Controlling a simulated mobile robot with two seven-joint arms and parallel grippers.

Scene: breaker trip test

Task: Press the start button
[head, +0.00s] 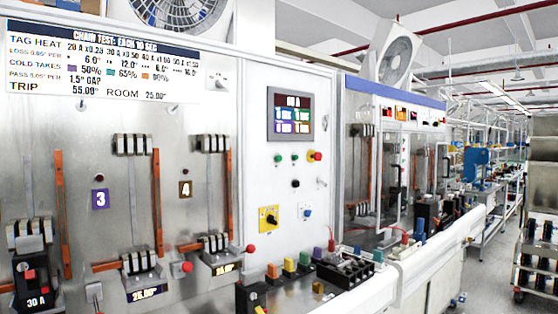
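Below the display are two small green buttons, a left one (278,158) and a right one (295,157). A black button or knob (295,184) is lower down. No start label is legible, so I cannot tell which is the start button. Neither of my grippers shows, and nothing touches the panel buttons.
Below are a yellow rotary switch (269,218) and a blue knob (307,212). Breaker fixtures and copper bars fill the left panel. Coloured blocks and a black terminal block (345,272) occupy the bench front, beside a white rail (440,245). An aisle is open at right.

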